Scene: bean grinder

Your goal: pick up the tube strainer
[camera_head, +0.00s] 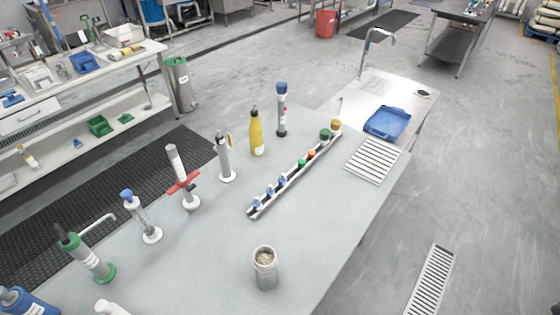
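I cannot tell for sure which thing is the tube strainer. Several upright tube-like tools stand along the left side of the grey table (310,225): a green-based one with a spout (88,257), a clear one with a blue top (141,216), a white one with a red collar (183,179), and a grey one with a white base (225,158). A dark tube with a blue cap (282,110) stands at the back. An open grey cylinder (264,275) with grainy contents stands near the front. Neither gripper is in view.
A yellow bottle (256,135) stands upright mid-table. A long narrow rack (251,212) with colored caps runs diagonally. A white slatted rack (373,162) lies at the right edge, near a blue tray (387,121) by the sink. The table's front middle is mostly clear.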

